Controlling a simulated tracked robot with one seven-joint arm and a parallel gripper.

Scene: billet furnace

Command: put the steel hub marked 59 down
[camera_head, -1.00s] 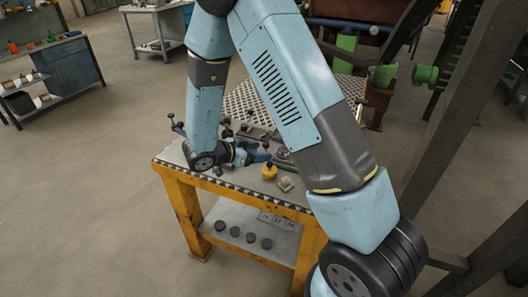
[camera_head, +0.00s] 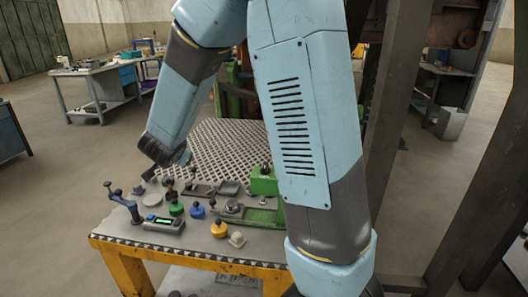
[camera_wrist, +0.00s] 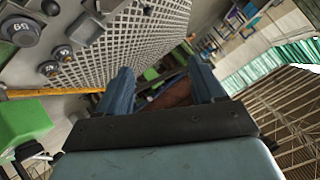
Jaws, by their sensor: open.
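The steel hub marked 59 (camera_wrist: 20,30) shows at the upper left of the wrist view, a grey round part on a grey surface, its number upside down. It stands clear of my gripper (camera_wrist: 163,84), whose two blue fingers are apart with nothing held between them. A brown shape behind the fingers looks farther off. In the head view, a grey hub (camera_head: 233,206) sits on a plate beside a green fixture; its marking is too small to read. My arm's end hangs over the table's far left part, and the fingers are mostly hidden there.
The yellow-framed table (camera_head: 130,275) carries a yellow-knobbed part (camera_head: 219,229), a blue one (camera_head: 197,211), a green one (camera_head: 176,208) and a box with a lit display (camera_head: 164,224). A green fixture (camera_head: 265,182) stands at right. A perforated plate (camera_head: 222,150) lies behind.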

